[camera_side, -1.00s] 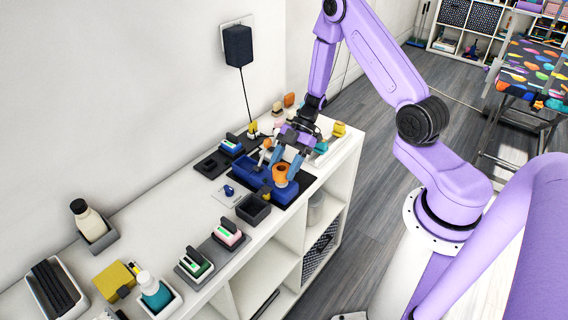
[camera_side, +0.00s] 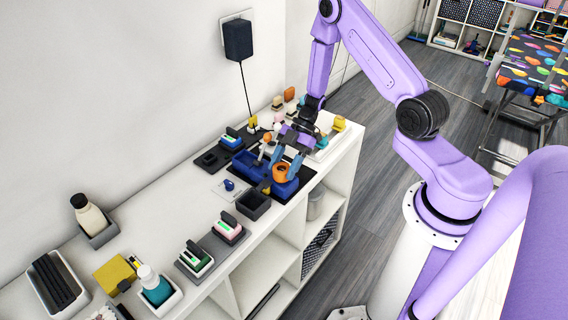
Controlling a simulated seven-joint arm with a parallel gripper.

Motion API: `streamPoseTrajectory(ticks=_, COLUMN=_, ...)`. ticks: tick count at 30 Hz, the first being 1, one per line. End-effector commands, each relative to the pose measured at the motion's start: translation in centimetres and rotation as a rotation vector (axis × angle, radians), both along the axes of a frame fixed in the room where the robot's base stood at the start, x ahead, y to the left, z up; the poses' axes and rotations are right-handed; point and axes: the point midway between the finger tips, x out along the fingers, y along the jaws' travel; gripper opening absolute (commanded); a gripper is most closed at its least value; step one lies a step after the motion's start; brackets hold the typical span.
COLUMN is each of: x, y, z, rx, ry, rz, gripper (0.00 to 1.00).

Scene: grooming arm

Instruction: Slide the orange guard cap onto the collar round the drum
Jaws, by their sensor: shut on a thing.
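The orange guard cap (camera_side: 280,172) is held between the blue fingers of my gripper (camera_side: 284,163) in the side view. It is over the right end of the blue fixture (camera_side: 247,161), which lies on a dark mat on the white counter. The collar and the drum are not clearly visible; the cap and my fingers cover that spot. I cannot tell whether the cap touches the collar or sits a little above it.
A dark open box (camera_side: 253,204) stands just in front of the fixture. Clippers on grey stands (camera_side: 229,226) and a dark grey tray (camera_side: 211,158) are nearby. A black wall adapter (camera_side: 238,40) has its cord hanging to the counter. A bare stretch of counter (camera_side: 165,215) lies left.

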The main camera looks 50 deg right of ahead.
Motion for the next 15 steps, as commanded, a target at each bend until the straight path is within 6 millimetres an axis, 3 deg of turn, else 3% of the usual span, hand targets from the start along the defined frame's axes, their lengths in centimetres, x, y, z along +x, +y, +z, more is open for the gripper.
streamPoseTrajectory(ticks=4, x=-0.01, y=0.0, z=-0.34, rx=0.0, ry=0.001, rz=-0.001, gripper=0.1)
streamPoseTrajectory(ticks=5, x=-0.01, y=0.0, z=-0.35, rx=0.0, ry=0.0, rz=0.0, gripper=0.58)
streamPoseTrajectory(ticks=7, x=0.0, y=-0.01, z=-0.33, rx=0.0, ry=0.0, rz=0.0, gripper=0.81)
streamPoseTrajectory(ticks=8, x=0.0, y=0.0, z=-0.33, rx=0.0, ry=0.0, rz=0.0, gripper=0.85)
streamPoseTrajectory(ticks=15, x=0.0, y=-0.01, z=-0.3, rx=0.0, ry=0.0, rz=0.0, gripper=0.85)
